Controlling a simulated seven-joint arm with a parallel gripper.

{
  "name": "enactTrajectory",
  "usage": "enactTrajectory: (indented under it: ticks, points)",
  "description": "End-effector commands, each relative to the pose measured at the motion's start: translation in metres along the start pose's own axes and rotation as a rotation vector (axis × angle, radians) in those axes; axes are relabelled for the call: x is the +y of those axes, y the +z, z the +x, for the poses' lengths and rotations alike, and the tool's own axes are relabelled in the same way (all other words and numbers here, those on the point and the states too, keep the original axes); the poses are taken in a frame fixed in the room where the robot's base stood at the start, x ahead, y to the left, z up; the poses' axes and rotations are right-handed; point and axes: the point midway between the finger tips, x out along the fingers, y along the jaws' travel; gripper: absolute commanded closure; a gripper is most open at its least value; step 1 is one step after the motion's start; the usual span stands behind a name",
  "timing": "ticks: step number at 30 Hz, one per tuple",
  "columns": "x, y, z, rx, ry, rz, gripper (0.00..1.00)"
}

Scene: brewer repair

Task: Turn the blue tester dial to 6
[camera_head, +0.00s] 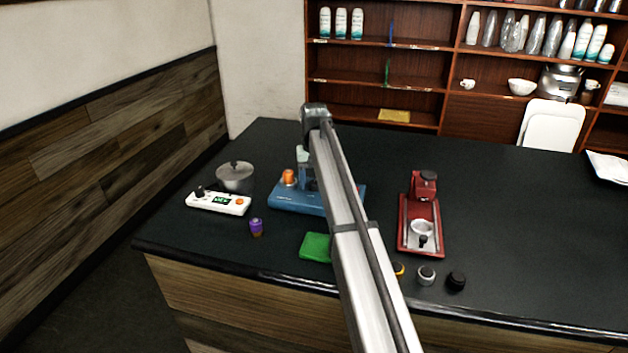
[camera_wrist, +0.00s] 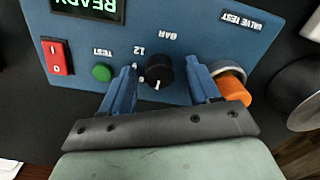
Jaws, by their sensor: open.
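The blue tester (camera_head: 290,200) stands on the dark counter in the head view, partly hidden behind my arm. In the wrist view its blue panel (camera_wrist: 175,38) appears upside down. The tester's black round dial (camera_wrist: 158,70) has a white mark pointing toward the bottom of the picture, with "12" and "BAR" printed near it. My gripper (camera_wrist: 160,67) is open, its two blue fingers on either side of the dial with visible gaps. I cannot tell the fingers' height above the panel.
On the panel, a green test button (camera_wrist: 101,72) is beside the left finger and an orange knob (camera_wrist: 233,90) by the right finger. A red switch (camera_wrist: 57,57) and READY display (camera_wrist: 97,8) are left. A red machine (camera_head: 421,225) stands right on the counter.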

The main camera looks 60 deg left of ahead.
Motion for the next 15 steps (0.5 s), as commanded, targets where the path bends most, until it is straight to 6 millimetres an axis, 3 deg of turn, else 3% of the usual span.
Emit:
enactTrajectory:
  ticks: [6,15]
  points:
    - [0.0000,0.0000,0.0000,0.000,0.000,0.000,0.40]
    - [-0.0001,-0.0001,-0.0002,0.000,0.000,0.000,0.68]
